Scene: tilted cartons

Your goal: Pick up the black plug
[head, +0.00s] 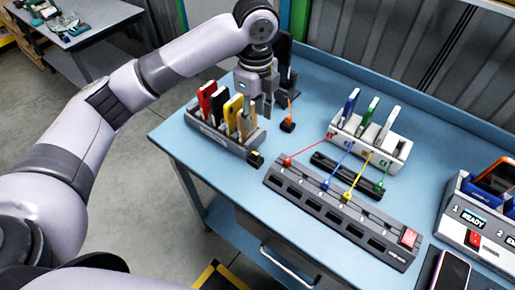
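A small black plug (288,126) with an orange cable stands on the blue table, just right of my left gripper. Another small black block (256,160) with a yellow mark sits at the front right end of the left holder. My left gripper (264,108) points down behind that holder, apart from the orange-cabled plug. Its fingers overlap in this view, so I cannot tell how far apart they are. I see nothing held in it. My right gripper is not in view.
A grey holder (222,137) with red, black, yellow and tan upright items stands at left. A long socket strip (330,213) with coloured cables lies in front. A white holder (393,147) stands behind it. A device box (488,249) and a phone (452,273) are at right.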

